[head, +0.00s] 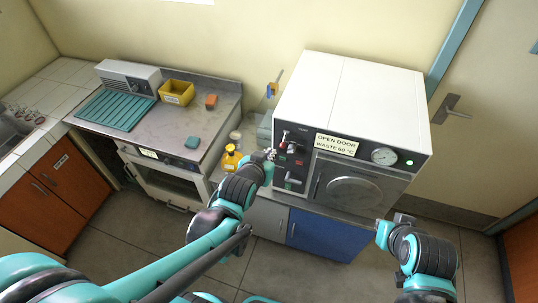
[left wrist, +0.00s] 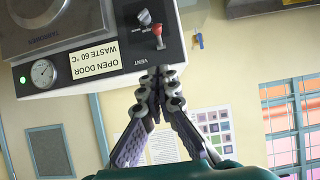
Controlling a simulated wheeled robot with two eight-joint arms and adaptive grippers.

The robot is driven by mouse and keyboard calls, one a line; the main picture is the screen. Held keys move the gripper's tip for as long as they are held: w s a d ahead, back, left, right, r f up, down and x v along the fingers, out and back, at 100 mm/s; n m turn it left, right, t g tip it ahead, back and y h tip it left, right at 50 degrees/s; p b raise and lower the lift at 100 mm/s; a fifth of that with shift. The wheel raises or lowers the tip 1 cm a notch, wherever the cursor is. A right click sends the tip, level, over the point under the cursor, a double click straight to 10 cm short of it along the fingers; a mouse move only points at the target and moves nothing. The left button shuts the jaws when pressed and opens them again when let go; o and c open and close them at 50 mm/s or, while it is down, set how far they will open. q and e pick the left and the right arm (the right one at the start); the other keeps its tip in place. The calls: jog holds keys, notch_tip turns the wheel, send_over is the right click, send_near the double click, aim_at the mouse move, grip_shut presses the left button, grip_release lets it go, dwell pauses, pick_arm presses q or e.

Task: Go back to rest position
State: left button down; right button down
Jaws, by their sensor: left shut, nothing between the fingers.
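My left gripper (head: 270,156) is in front of the left side of the white incubator's (head: 362,86) control panel. In the left wrist view its fingers (left wrist: 160,76) are shut with nothing between them, their tips close to the red-capped switch (left wrist: 157,32) above the word VENT. I cannot tell whether they touch the panel. The incubator's round-faced door (head: 352,190) looks closed. My right gripper (head: 395,222) is low at the right, in front of the incubator and blue cabinet; its fingers are too small to tell.
The incubator stands on a counter over a blue cabinet (head: 322,236). To its left are a yellow bottle (head: 231,158) and a steel bench (head: 160,130) with a yellow bin (head: 176,92). A door (head: 490,110) is at the right. Grey floor (head: 125,245) shows in front.

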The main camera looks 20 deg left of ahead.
pick_arm(q)
jog(key=shift+s, duration=0.25)
jog(key=s+a+f+g+b, duration=0.1)
jog(key=s+f+g+b, duration=0.1)
jog(key=s+f+b, duration=0.5)
jog(key=s+a+f+g+b, duration=0.1)
jog(key=s+f+g+b, duration=0.2)
jog(key=s+f+b, duration=0.4)
notch_tip(320, 180, down, 8)
jog(key=b, duration=0.9)
jog(key=shift+a+r+n, duration=0.15)
jog(key=shift+a+n, duration=0.15)
jog(key=shift+a, duration=0.05)
jog(key=shift+s, duration=0.1)
